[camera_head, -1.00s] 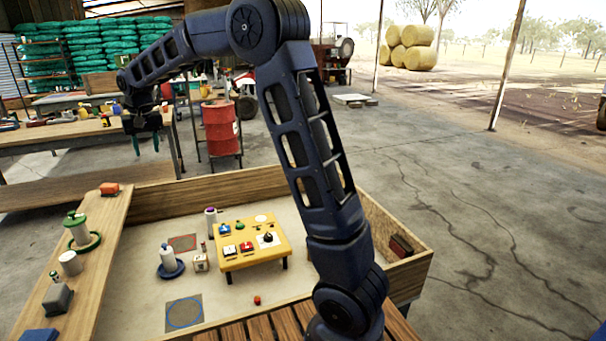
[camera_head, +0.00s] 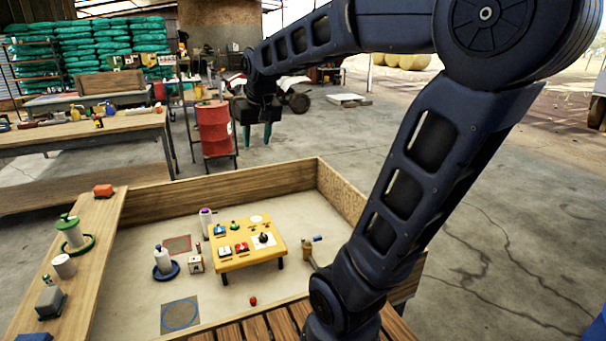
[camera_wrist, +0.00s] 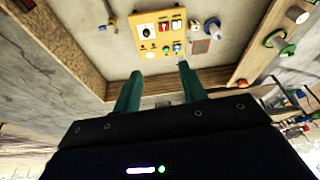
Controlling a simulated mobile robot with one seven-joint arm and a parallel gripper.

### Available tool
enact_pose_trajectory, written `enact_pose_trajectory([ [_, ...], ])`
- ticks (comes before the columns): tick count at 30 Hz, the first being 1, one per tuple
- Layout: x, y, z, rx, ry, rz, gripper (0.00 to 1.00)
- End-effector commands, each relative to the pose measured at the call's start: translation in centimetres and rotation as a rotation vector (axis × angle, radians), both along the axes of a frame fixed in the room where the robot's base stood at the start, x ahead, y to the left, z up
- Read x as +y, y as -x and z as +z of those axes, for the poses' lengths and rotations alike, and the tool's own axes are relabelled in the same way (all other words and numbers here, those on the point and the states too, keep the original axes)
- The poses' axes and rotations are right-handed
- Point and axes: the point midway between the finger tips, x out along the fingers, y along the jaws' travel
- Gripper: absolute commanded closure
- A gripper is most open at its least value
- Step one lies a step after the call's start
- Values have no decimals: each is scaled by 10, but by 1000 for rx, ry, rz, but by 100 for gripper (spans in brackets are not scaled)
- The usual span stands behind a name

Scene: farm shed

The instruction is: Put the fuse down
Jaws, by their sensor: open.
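My gripper (camera_head: 258,134) hangs high beyond the far wall of the wooden pen, with its teal fingers apart and nothing between them. The wrist view shows the open fingers (camera_wrist: 160,78) with the pen floor past them. A low yellow table (camera_head: 250,258) stands on the pen floor. I cannot tell which small piece is the fuse.
A white bottle on a blue base (camera_head: 164,262) and a small box (camera_head: 196,264) stand left of the table. A plank (camera_head: 98,240) with several items runs along the left. A red drum (camera_head: 214,128) stands behind.

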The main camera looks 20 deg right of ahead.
Motion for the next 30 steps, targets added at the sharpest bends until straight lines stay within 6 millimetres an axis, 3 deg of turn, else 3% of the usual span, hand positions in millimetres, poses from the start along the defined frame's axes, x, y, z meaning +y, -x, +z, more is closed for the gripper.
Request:
enact_pose_trajectory([
  [3,-26,36,-10,-23,3,-29,58],
  [9,-58,90,-35,-55,11,-68,58],
  [15,-75,127,-57,-77,20,-94,58],
  [20,-79,138,-65,-82,22,-102,58],
  [30,-79,138,-66,-83,23,-102,58],
])
